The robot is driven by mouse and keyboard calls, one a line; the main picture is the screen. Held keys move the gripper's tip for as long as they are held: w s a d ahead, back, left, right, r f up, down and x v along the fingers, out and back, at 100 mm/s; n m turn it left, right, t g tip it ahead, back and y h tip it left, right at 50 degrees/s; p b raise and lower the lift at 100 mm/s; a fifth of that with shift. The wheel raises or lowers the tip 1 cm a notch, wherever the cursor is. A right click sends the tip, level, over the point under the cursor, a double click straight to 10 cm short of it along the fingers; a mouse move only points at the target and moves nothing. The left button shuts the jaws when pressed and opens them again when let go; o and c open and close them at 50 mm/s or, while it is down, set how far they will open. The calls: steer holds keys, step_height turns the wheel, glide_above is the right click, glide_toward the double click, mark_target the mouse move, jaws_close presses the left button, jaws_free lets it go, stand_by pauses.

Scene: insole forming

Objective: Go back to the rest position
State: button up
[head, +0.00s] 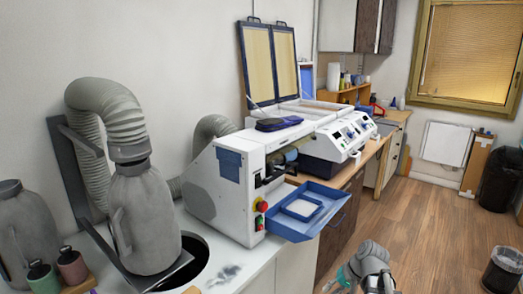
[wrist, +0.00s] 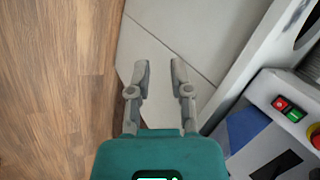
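My gripper (wrist: 160,68) is open in the wrist view. Its two grey fingers are apart and nothing is between them. Below the fingers are a pale grey panelled surface and wood floor. In the head view my arm (head: 370,268) shows low at the bottom, in front of the counter, with a bit of teal at its left. The fingers cannot be made out there.
A grey machine (head: 225,195) with a blue tray (head: 317,222) stands on the counter; its red and green buttons (wrist: 287,108) show in the wrist view. Behind it is a forming machine (head: 322,148) with its lid raised. A bin (head: 502,272) stands right; the wood floor (head: 425,215) between is clear.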

steer(key=s+a+r+n+g+h+p, duration=0.1)
steer(key=s+a+r+n+h+p, duration=0.1)
steer(key=s+a+n+h+p, duration=0.1)
steer(key=shift+s+a+g+h+p, duration=0.4)
steer(key=shift+s+a+h, duration=0.4)
steer(key=shift+s+h, duration=0.85)
